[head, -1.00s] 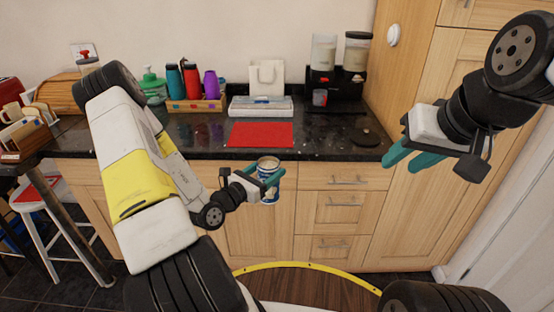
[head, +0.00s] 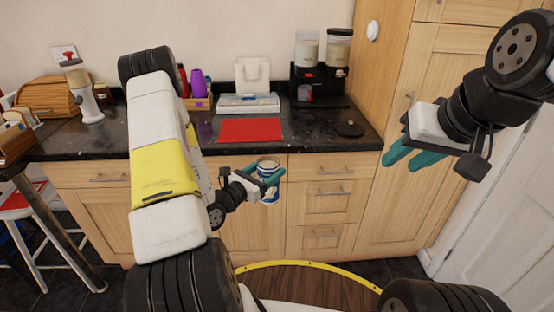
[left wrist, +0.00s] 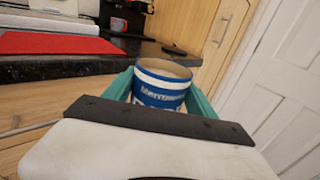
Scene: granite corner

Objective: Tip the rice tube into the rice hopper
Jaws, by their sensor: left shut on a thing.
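The rice tube (head: 268,170) is a blue and white cylinder, open at the top with pale contents. My left gripper (head: 271,181) is shut around it and holds it roughly upright in front of the drawers, near the counter's front edge. In the left wrist view the tube (left wrist: 162,86) sits between the green fingers. The rice hopper (head: 307,50) appears to be one of two clear canisters on a black dispenser at the back right of the counter. The left canister looks lidless; the right one has a dark lid. My right gripper (head: 409,152) is open and empty at the right.
A flat black disc (head: 349,129) lies right of the mat. A tall cupboard (head: 400,70) borders the counter's right end. A stool (head: 50,240) stands at the left.

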